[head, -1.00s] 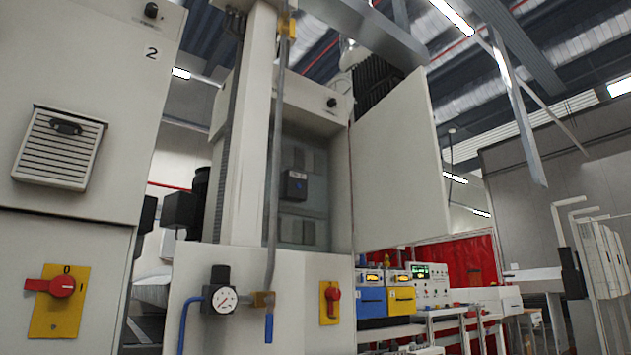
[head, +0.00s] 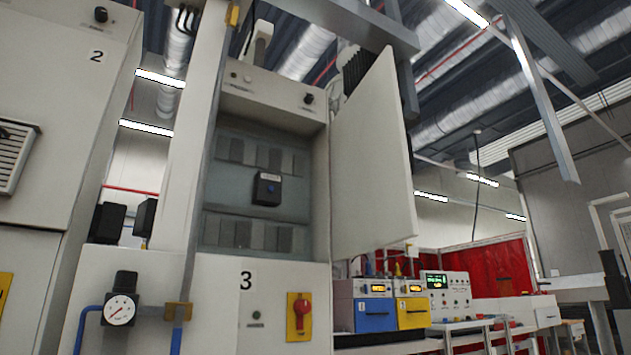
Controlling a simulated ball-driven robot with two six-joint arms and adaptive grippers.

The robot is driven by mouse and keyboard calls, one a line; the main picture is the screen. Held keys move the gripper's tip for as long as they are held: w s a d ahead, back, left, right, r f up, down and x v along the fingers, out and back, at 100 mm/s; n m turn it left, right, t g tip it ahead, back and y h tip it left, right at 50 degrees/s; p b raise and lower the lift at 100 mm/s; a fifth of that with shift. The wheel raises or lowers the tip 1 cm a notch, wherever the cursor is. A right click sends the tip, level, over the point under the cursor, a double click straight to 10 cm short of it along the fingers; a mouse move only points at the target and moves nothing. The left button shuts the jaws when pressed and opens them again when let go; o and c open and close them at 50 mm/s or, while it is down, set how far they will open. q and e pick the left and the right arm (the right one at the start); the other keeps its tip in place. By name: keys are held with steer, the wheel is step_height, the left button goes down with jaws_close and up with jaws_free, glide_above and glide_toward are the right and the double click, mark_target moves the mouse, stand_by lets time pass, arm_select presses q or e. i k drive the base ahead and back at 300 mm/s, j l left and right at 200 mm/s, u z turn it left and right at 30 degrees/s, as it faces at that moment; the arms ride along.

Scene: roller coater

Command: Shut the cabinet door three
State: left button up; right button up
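Cabinet three (head: 285,270) stands in the middle of the head view, with the number 3 on its lower front. Its door (head: 372,165) is a pale flat panel hinged on the right side of the opening. The door stands open and swung out to the right. Neither of my grippers is in view.
Cabinet two (head: 75,110) stands at the left. A pale column (head: 195,130), a pressure gauge (head: 121,309) and blue pipes stand in front of cabinet three's left side. A red switch (head: 299,316) is on its lower front. Benches with instruments (head: 375,305) stand at the right.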

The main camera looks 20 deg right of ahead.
mark_target(373, 204)
steer(key=l+u, duration=0.1)
steer(key=l, duration=0.5)
steer(key=l+u, duration=0.1)
steer(key=l, duration=0.5)
steer(key=k+l+u, duration=0.1)
steer(key=l, duration=0.5)
steer(key=k+l, duration=0.1)
steer(key=l, duration=0.45)
steer(key=k+l+u, duration=0.15)
steer(key=l, duration=0.45)
steer(key=i, duration=0.05)
